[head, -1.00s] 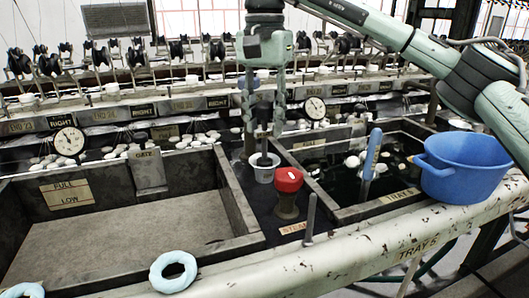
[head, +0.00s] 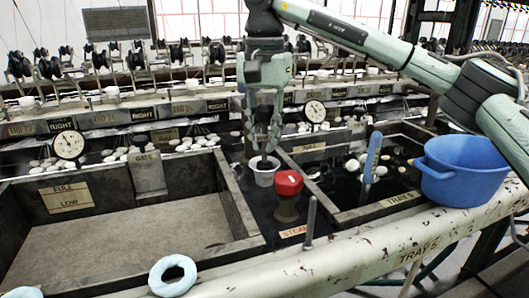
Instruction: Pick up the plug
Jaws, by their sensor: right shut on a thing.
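The plug (head: 263,162) is a dark piece with an upright stem standing in a small white cup (head: 264,176), between the two basins. My right gripper (head: 262,146) points straight down over the cup. Its fingers are shut on the plug's upper part and hide much of the stem. The plug's lower end still sits within the cup's rim. My left gripper is not in view.
A red-topped knob (head: 288,184) stands just right of the cup. The left basin (head: 140,235) is empty; the right basin (head: 335,190) holds dark water and white cocoons.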

